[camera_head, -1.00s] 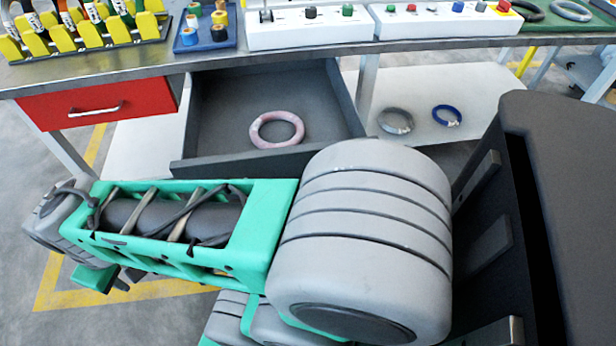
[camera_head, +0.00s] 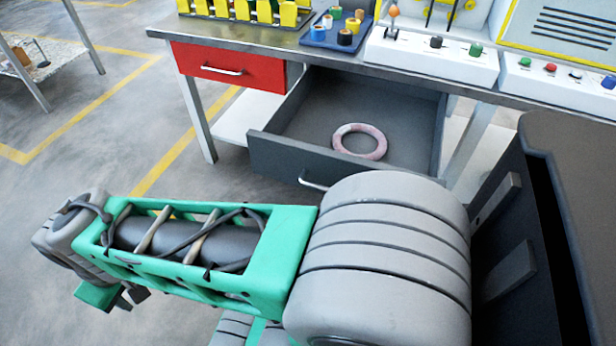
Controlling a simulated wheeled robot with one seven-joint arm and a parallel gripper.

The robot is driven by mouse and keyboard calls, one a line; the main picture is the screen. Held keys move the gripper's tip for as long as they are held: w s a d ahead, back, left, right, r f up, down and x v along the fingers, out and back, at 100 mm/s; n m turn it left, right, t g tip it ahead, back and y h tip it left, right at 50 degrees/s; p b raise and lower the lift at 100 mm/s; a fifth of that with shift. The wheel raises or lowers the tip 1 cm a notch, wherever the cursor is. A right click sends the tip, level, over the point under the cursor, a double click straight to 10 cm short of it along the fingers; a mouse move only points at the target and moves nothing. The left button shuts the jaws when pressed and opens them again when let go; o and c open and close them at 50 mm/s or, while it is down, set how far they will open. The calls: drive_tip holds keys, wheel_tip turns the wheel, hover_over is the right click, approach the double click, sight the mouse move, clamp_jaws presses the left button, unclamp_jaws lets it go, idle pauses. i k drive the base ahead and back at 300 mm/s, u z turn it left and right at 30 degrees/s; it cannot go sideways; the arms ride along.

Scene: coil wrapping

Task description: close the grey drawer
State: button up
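The grey drawer (camera_head: 275,155) is pulled open under the workbench, its front panel facing me and its inside in view. A pink ring-shaped coil (camera_head: 374,152) lies inside on the drawer floor. The silver drawer handle (camera_head: 312,184) shows on the front panel, partly hidden by my arm. My green and grey arm lies folded across the foreground, in front of and below the drawer. Small dark tips of my gripper (camera_head: 128,298) seem to show under the arm's left end, well apart from the drawer. Their opening cannot be made out.
A closed red drawer (camera_head: 228,70) sits left of the grey one. The workbench top (camera_head: 330,54) carries a blue tray (camera_head: 338,33), a yellow rack (camera_head: 240,10) and white control boxes (camera_head: 433,57). Clear floor lies at left. A side table (camera_head: 50,62) stands farther left.

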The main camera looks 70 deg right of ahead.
sight(295, 148)
drive_tip(key=u, duration=0.1)
drive_tip(key=i, duration=1.7)
drive_tip(key=z, duration=4.75)
drive_tip(key=i, duration=0.5)
